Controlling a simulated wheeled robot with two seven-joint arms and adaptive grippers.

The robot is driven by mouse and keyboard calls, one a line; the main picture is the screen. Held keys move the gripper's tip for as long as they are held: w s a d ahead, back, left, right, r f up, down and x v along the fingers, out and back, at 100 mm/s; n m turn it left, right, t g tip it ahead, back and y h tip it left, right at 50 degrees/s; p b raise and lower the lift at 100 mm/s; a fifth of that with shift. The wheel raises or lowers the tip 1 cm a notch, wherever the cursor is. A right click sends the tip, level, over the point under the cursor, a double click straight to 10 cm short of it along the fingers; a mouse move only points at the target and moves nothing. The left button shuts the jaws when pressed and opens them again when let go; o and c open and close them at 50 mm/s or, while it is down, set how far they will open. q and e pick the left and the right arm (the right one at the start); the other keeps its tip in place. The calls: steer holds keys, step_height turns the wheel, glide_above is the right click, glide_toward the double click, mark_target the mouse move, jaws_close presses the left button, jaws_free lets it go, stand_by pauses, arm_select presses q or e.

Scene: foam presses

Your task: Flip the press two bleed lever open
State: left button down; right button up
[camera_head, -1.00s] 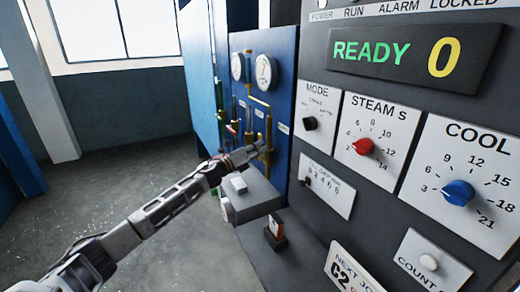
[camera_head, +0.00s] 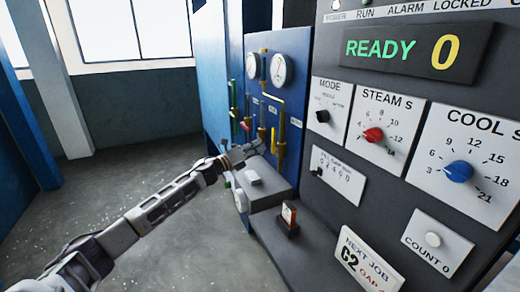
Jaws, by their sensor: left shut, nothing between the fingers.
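A blue valve panel (camera_head: 296,54) carries two round gauges, brass pipework (camera_head: 282,122) and several upright coloured handles, among them a red one (camera_head: 245,124) and a green one (camera_head: 233,124). Small labels beside them are too small to read, so I cannot tell which is the press two bleed lever. My left gripper (camera_head: 257,148) is shut and empty, in front of the lower ends of the brass pipes and handles. It covers part of them; I cannot tell whether it touches. My right gripper is out of view.
Below the gripper, a grey ledge (camera_head: 268,193) bears a light block, and a small orange-and-white item (camera_head: 289,214) stands in a dark holder. The dark control panel (camera_head: 329,155) with knobs and a READY 0 display fills the right. Open floor (camera_head: 150,185) lies left.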

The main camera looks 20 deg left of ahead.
arm_select(q)
steer(key=shift+s+a, duration=0.25)
steer(key=shift+s, duration=0.35)
stand_by(0.3)
